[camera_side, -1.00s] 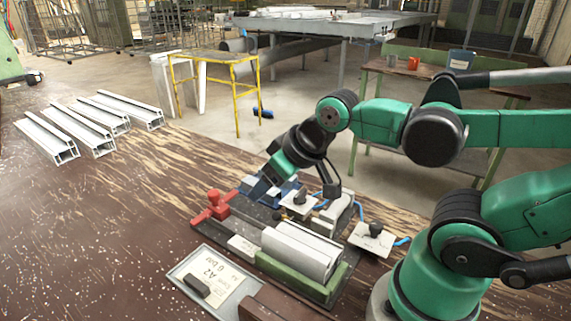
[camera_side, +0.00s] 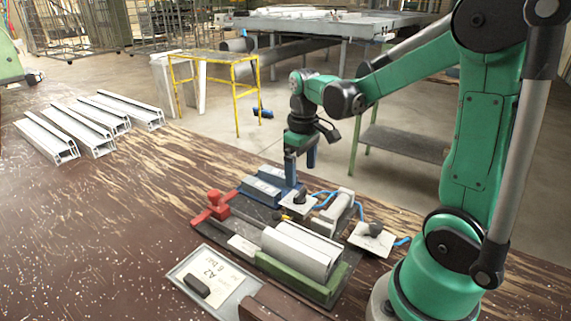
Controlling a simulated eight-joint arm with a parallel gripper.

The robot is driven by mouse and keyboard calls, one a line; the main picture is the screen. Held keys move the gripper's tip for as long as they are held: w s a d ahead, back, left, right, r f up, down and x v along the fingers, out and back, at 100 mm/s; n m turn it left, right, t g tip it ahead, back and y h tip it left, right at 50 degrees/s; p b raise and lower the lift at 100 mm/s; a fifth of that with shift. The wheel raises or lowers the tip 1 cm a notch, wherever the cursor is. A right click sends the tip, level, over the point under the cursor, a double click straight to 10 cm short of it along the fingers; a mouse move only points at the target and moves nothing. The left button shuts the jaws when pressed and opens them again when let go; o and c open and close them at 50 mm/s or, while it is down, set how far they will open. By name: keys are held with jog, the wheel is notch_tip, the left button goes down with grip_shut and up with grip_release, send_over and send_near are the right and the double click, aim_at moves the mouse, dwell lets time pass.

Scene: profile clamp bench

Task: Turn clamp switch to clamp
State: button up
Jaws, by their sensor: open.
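Two switches with dark knobs on pale square plates sit on the bench: one (camera_side: 299,199) behind the clamp fixture and one (camera_side: 376,231) to its right. I cannot tell which is the clamp switch, nor read which way their knobs point. Blue hoses run from them. A white profile (camera_side: 302,249) lies in the fixture, along a green block (camera_side: 297,279). My gripper (camera_side: 301,170) is open and empty, pointing down. In the picture it is just above the rear switch and apart from it.
A red clamp part (camera_side: 214,206) and a blue-grey block (camera_side: 264,186) are at the fixture's left and rear. A labelled plate (camera_side: 214,281) lies in front. Several white profiles (camera_side: 90,122) lie at the left; the bench between is clear.

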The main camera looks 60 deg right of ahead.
aim_at(300, 193)
jog(key=shift+f, duration=2.75)
jog(key=c, duration=1.3)
jog(key=shift+m, duration=0.3)
jog(key=m, duration=0.5)
jog(key=shift+m, duration=0.3)
jog(key=m, duration=0.5)
jog(key=shift+m, duration=0.3)
jog(key=o, duration=1.3)
